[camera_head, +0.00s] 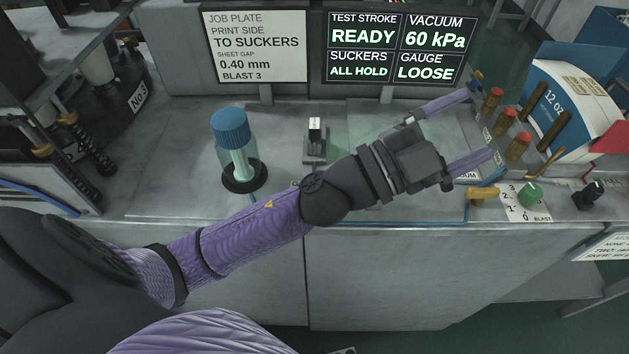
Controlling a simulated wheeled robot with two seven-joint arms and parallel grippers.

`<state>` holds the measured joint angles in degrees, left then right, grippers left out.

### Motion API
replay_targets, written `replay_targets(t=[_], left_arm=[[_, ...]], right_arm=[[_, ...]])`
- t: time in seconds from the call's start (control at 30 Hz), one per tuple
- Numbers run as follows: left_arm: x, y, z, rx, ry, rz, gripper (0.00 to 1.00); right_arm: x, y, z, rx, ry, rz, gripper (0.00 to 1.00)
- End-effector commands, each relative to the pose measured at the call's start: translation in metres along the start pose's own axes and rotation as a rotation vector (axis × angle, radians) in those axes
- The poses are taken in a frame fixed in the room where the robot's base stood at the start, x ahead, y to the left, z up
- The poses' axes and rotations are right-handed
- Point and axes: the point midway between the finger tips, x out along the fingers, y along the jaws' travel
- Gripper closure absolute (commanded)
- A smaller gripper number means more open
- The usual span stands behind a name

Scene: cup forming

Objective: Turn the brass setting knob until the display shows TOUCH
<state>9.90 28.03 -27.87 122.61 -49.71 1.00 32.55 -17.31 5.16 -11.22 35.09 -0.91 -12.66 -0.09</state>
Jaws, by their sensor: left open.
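The display (393,48) at the back reads TEST STROKE READY, VACUUM 60 kPa, SUCKERS ALL HOLD and GAUGE LOOSE. A small upright gauge-like stand (315,143) with a pale top is on the bench behind my left wrist. A tiny brass-coloured piece (295,183) shows at the edge of my left arm; I cannot tell whether it is the setting knob, as the arm covers that area. My left gripper (481,124) is open and empty, its two purple fingers spread wide, pointing right towards the red-topped knobs. My right gripper is not in view.
Red-topped knobs (517,146) and brown posts stand right of the left fingers. A blue-capped bottle (232,130) stands on the left. The bench between bottle and stand is clear.

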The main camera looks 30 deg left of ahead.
Motion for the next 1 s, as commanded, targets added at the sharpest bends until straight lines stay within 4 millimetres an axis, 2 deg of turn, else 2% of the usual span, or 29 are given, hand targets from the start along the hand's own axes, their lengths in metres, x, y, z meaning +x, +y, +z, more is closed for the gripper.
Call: replay_targets(t=[0.03, 0.07, 0.1, 0.17, 0.2, 0.27, 0.3, 0.4, 0.5, 0.57, 0.83, 1.0], left_arm=[[0.008, 0.015, -0.02, 0.113, 0.168, 0.158, 0.13], [0.007, 0.029, -0.029, 0.187, 0.265, 0.289, 0.13], [-0.001, 0.05, -0.03, 0.287, 0.365, 0.497, 0.13], [-0.026, 0.073, -0.01, 0.434, 0.424, 0.849, 0.13], [-0.048, 0.077, 0.015, 0.519, 0.396, 1.085, 0.13], [-0.081, 0.063, 0.056, 0.613, 0.271, 1.404, 0.13], [-0.101, 0.045, 0.08, 0.653, 0.152, 1.579, 0.13], [-0.14, -0.007, 0.115, 0.692, -0.151, 1.868, 0.13], [-0.16, -0.038, 0.127, 0.688, -0.338, 1.988, 0.13], [-0.167, -0.041, 0.131, 0.683, -0.377, 2.013, 0.13], [-0.192, 0.003, 0.168, 0.681, -0.373, 2.017, 0.13], [-0.202, 0.022, 0.184, 0.683, -0.372, 2.014, 0.13]], right_arm=[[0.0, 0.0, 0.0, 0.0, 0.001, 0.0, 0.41], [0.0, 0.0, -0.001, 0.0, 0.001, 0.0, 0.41], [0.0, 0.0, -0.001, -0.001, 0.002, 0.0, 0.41], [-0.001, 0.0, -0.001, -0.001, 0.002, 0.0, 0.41], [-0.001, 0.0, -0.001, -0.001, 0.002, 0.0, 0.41], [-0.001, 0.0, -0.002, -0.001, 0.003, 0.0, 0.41], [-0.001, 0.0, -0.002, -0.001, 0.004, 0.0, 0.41], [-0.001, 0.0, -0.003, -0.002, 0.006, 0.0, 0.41], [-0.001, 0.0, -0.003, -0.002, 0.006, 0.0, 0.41], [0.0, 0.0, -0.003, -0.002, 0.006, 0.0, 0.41], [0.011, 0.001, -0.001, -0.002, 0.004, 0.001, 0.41], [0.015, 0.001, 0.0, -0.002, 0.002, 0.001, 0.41]])
